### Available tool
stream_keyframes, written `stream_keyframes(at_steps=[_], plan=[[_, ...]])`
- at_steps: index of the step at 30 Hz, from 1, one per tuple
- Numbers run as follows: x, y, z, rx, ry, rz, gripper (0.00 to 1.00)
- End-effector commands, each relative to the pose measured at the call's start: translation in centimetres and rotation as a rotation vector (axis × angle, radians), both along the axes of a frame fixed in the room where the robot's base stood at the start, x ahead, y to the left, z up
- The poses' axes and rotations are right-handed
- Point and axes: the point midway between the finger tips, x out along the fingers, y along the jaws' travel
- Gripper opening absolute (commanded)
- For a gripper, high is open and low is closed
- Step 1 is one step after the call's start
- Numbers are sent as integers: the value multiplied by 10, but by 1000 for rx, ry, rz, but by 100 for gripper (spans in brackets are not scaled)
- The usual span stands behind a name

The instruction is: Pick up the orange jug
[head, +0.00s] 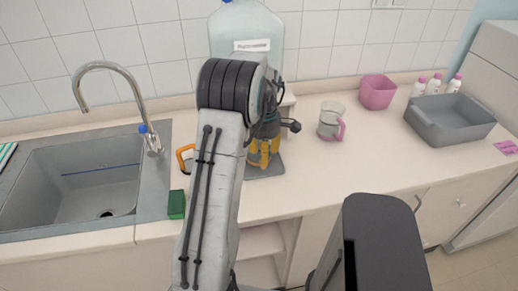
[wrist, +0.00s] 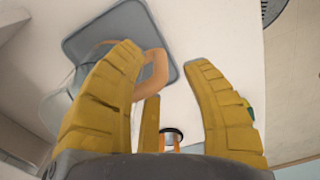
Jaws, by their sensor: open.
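I cannot tell whether a finger touches the jug.
A grey mat (head: 269,171) lies under my gripper. The sink (head: 80,178) and green sponge (head: 176,205) are to the left. A pink-handled jug (head: 328,122), pink container (head: 377,92) and grey tub (head: 450,119) stand right. A large bottle (head: 247,28) stands behind. The front right counter is clear.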

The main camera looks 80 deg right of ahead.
Motion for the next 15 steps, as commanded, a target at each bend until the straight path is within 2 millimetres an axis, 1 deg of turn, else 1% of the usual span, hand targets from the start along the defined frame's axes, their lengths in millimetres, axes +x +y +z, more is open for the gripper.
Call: stream_keyframes(at_steps=[3, 7, 10, 15], plan=[[1, 1, -14, 3, 0, 0, 43], [1, 1, -25, 2, 0, 0, 43], [1, 1, -29, 0, 0, 0, 43], [1, 1, -30, -1, 0, 0, 43]])
